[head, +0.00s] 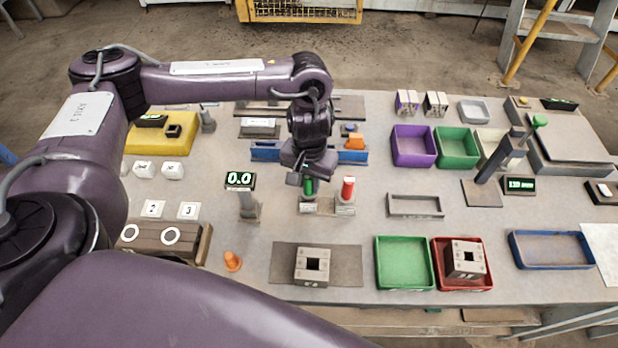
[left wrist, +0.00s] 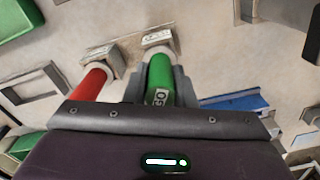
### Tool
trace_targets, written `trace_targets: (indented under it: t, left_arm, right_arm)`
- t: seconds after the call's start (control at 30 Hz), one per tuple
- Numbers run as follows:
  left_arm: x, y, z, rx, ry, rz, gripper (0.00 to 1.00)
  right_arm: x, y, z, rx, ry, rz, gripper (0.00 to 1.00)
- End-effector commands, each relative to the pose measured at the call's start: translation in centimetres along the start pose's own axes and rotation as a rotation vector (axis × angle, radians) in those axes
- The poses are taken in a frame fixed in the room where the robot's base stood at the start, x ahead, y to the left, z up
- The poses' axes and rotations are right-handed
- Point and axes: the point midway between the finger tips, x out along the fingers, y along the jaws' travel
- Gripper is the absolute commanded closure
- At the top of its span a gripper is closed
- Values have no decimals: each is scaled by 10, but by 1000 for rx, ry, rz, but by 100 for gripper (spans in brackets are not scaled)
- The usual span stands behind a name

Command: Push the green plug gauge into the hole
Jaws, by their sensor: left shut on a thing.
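The green plug gauge (head: 308,187) stands upright in a small labelled holder (head: 309,206) near the middle of the table. My left gripper (head: 307,176) is above it, pointing down, with its fingers around the gauge's upper part. In the left wrist view the green gauge (left wrist: 159,80) sits between the two grey fingers, which are shut on it. The gauge's lower end is at the holder. My right gripper is not in view.
A red gauge (head: 348,188) stands in its own holder just right of the green one. A second hollow brick (head: 465,260) sits in a red tray (head: 462,287), beside an empty green tray (head: 404,263).

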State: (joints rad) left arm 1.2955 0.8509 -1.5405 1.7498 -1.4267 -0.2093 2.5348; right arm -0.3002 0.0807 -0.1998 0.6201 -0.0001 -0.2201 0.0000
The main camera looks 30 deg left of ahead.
Motion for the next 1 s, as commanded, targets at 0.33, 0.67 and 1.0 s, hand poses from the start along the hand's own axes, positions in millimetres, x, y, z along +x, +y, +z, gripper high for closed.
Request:
trace_targets:
  t: [0.33, 0.67, 1.0]
  left_arm:
    - [7, 0, 0, 0, 0, 0, 100]
    - [10, 0, 0, 0, 0, 0, 62]
    - [10, 0, 0, 0, -1, -1, 51]
  right_arm:
    - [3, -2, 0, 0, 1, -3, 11]
    - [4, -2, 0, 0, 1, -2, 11]
    - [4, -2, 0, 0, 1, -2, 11]
